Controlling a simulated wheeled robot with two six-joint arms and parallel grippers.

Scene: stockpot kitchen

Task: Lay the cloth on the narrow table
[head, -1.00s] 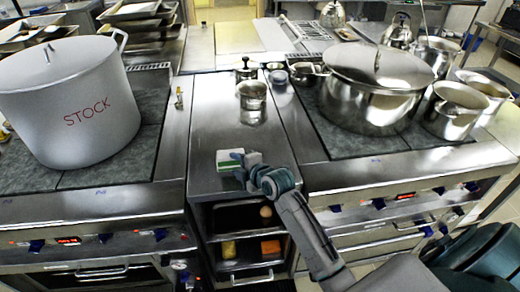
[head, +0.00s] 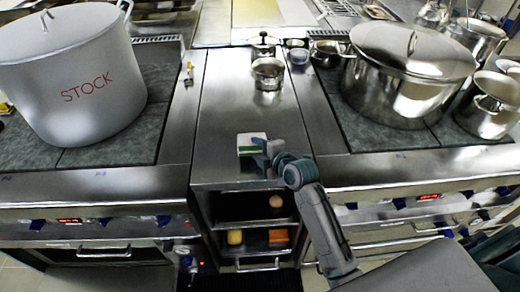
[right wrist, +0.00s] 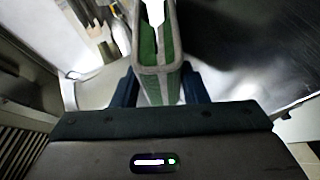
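The cloth is a folded green-and-white bundle (head: 251,141); it also shows in the right wrist view (right wrist: 148,72). My right gripper (head: 264,156) is shut on it, with a dark finger against each side in the right wrist view (right wrist: 162,88). The narrow table (head: 225,105) is the steel-topped unit between the two stoves. The cloth appears over the front part of its top. I cannot tell whether it touches the top. My left gripper is not in view.
A small pot (head: 268,74) stands farther back on the narrow table. A large stockpot (head: 75,75) is on the left stove and a big lidded pot (head: 405,75) on the right one. Open shelves (head: 232,212) below hold food items. The table's middle is clear.

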